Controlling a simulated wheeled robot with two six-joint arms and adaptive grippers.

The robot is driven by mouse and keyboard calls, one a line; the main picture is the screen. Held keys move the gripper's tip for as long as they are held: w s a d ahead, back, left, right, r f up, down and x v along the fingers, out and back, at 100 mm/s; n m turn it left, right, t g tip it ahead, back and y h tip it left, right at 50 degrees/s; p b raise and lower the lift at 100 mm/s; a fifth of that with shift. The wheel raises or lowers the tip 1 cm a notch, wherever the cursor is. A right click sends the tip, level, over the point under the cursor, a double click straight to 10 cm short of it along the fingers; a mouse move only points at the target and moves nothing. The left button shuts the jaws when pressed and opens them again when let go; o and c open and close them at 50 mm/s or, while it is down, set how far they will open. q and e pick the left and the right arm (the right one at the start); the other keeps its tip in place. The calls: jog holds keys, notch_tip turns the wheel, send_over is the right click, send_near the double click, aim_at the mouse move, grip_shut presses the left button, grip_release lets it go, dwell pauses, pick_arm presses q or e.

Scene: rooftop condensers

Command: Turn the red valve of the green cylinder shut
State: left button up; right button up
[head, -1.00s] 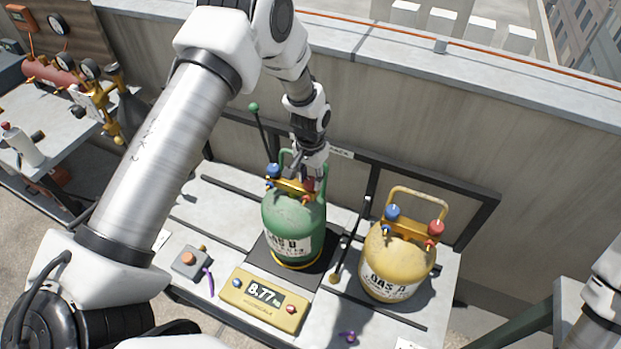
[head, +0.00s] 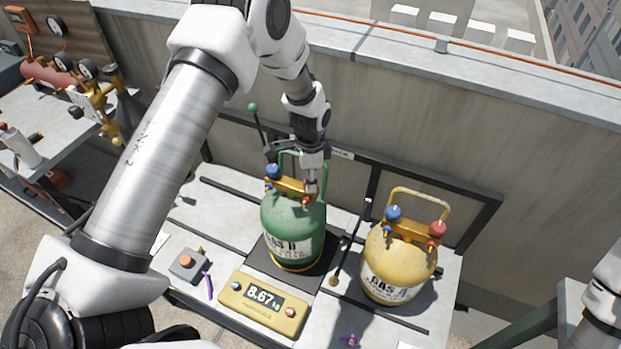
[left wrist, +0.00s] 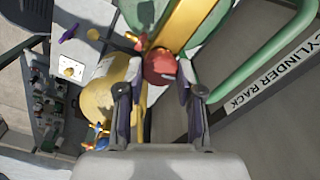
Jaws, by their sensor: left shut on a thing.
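The green cylinder (head: 291,222) stands upright on the dark platform of the scale at the bench's middle. It carries a brass manifold with a blue valve (head: 273,171) on its left and the red valve (head: 311,187) on its right. My left gripper (head: 312,178) reaches down from above and is shut on the red valve. In the left wrist view the red valve (left wrist: 160,67) sits between the fingertips, beside the green handle (left wrist: 285,62). My right gripper is not in view.
A yellow cylinder (head: 396,262) with its own blue and red valves stands close to the right. A grey box with an orange button (head: 187,264) lies at left. A wall and dark rack rail run behind.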

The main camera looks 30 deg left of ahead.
pick_arm(q)
jog(key=shift+s+f+m, duration=0.15)
jog(key=shift+m, duration=1.15)
jog(key=o, duration=1.2)
jog(key=shift+c, duration=0.2)
jog(key=shift+r, duration=0.35)
notch_tip(320, 180, up, 11)
jog(key=shift+r, duration=0.2)
